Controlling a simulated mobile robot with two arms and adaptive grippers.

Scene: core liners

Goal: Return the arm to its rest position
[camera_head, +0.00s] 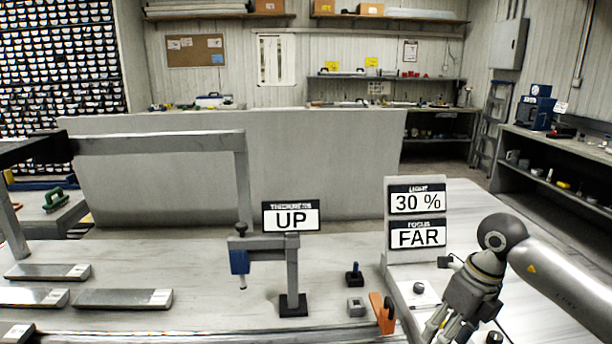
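My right arm comes in from the right edge, and its gripper (447,332) points down over the front right of the bench, beside the sign panel. Its fingers look spread apart, with nothing seen between them; the tips lie close to the lower picture edge. Small knobs (419,287) on the base of the sign panel are near it. I cannot tell whether the fingers touch anything. My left gripper is not in view.
A panel with signs "30 %" (417,201) and "FAR" stands left of my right arm. A stand with an "UP" sign (290,217), an orange bracket (382,313) and a small grey block (356,307) are on the bench. Flat grey pieces (123,299) lie at left.

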